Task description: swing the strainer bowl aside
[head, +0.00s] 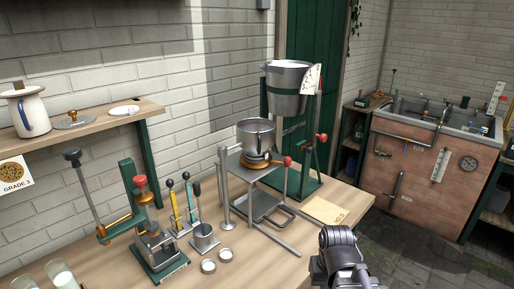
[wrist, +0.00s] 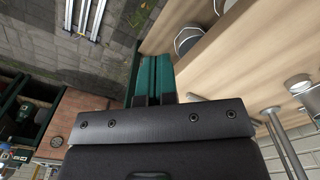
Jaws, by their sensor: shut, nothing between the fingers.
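The likely strainer bowl is a round steel bowl (head: 257,133) on a small metal stand on the bench, above an orange-brown ring with a red knob (head: 287,161) at its right. An upright post (head: 225,185) stands at the stand's left. A larger steel pail (head: 288,88) hangs behind it in a green frame. My gripper (wrist: 153,78) shows in the wrist view, its two fingers together and empty. It is apart from the bowl; my arm is at the lower right of the head view. I cannot identify the bowl surely in the wrist view.
A lever press (head: 150,220), several small handled tools and a steel cup (head: 205,237) stand left of the stand on the wooden bench (head: 275,262). A tan card (head: 325,211) lies at its right. A brick sink unit (head: 420,170) stands beyond open floor.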

